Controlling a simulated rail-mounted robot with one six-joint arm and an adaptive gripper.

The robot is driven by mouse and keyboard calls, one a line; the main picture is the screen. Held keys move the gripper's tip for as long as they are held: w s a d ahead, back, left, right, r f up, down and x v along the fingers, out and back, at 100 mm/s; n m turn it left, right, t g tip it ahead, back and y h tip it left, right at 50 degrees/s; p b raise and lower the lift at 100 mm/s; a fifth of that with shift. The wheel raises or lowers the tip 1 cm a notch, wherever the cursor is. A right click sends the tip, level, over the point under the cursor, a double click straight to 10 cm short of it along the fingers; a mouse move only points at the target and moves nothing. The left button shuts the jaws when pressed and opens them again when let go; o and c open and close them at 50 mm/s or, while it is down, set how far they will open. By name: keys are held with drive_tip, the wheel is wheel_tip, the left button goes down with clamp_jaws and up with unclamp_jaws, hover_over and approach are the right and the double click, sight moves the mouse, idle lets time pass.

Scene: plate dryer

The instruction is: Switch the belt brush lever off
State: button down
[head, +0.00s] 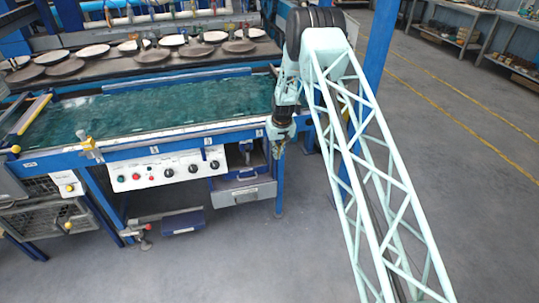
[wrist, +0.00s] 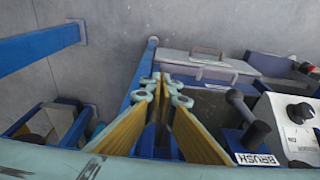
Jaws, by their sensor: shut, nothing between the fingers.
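The belt brush lever (wrist: 245,115) is a dark grey handle with a rounded end, in the wrist view just right of my gripper. In the head view my gripper (head: 278,150) hangs at the right front corner of the machine. I cannot make out the lever clearly there.
A white control panel (head: 150,172) with dark knobs and coloured buttons is left of my gripper; part of it shows in the wrist view (wrist: 295,125). A grey drawer box (head: 243,190) is below. Blue legs and beams stand close by. The floor (head: 250,255) in front is clear.

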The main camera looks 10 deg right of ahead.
drive_tip(key=shift+s+d+p, duration=0.2)
drive_tip(key=shift+d, duration=1.05)
drive_tip(key=shift+s+d+p, duration=0.15)
drive_tip(key=shift+s+d, duration=0.05)
drive_tip(key=shift+d, duration=1)
